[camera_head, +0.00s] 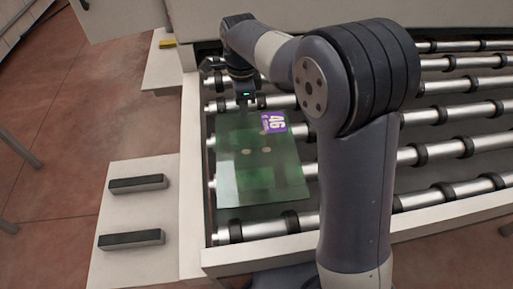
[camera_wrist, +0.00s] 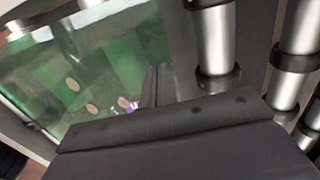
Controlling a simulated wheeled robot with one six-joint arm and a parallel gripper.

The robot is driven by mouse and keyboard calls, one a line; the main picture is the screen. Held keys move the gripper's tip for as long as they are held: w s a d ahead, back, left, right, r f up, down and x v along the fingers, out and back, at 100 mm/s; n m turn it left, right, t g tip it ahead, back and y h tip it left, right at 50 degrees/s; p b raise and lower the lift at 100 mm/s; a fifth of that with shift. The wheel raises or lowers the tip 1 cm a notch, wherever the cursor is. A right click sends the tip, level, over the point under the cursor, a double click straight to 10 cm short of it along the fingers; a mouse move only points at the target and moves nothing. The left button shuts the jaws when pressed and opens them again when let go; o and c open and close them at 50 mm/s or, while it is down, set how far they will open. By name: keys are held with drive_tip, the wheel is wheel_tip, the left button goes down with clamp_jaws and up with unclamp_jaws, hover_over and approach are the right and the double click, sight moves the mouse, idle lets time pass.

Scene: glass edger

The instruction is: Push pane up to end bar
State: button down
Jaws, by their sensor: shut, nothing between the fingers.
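The green glass pane (camera_head: 258,180), with a purple label marked 46 (camera_head: 274,122) at its far right corner, lies flat on the rollers at the left end of the conveyor. It fills the left of the wrist view (camera_wrist: 120,45). My gripper (camera_head: 245,103) is shut and empty, pointing down at the pane's far edge. Its fingers show in the wrist view (camera_wrist: 157,85) close to the pane; I cannot tell whether they touch. A pale rail (camera_head: 193,180) closes the conveyor's left end, with a narrow gap between it and the pane. I cannot make out a separate end bar.
Metal rollers (camera_head: 455,147) with black rings run to the right. A pale front rail (camera_head: 400,228) borders them. Left of the conveyor, a pale shelf (camera_head: 125,215) carries two dark blocks (camera_head: 138,184). A yellow item (camera_head: 167,44) lies on another ledge. My arm hides the middle rollers.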

sight(247, 130)
drive_tip(key=w+p, duration=0.1)
drive_tip(key=w, duration=0.1)
drive_tip(key=w+a+p, duration=0.1)
drive_tip(key=w+p, duration=0.1)
idle(0.8)
drive_tip(key=shift+f, duration=0.2)
drive_tip(key=shift+f, duration=0.6)
drive_tip(key=shift+s+b, duration=0.15)
drive_tip(key=shift+b, duration=0.2)
drive_tip(key=shift+s+d+b, duration=0.4)
drive_tip(key=shift+s+b, duration=0.1)
drive_tip(key=shift+s, duration=1)
drive_tip(key=shift+s+d+b, duration=0.35)
drive_tip(key=shift+s+b, duration=0.15)
drive_tip(key=shift+s, duration=1)
drive_tip(key=shift+s+d+b, duration=0.4)
drive_tip(key=shift+s+b, duration=0.1)
drive_tip(key=shift+s, duration=1)
drive_tip(key=shift+w+a+p, duration=0.25)
drive_tip(key=shift+w+p, duration=0.35)
drive_tip(key=shift+w, duration=0.3)
drive_tip(key=shift+w+a+p, duration=0.2)
drive_tip(key=shift+w+p, duration=0.35)
drive_tip(key=shift+w, duration=0.35)
drive_tip(key=shift+r, duration=0.1)
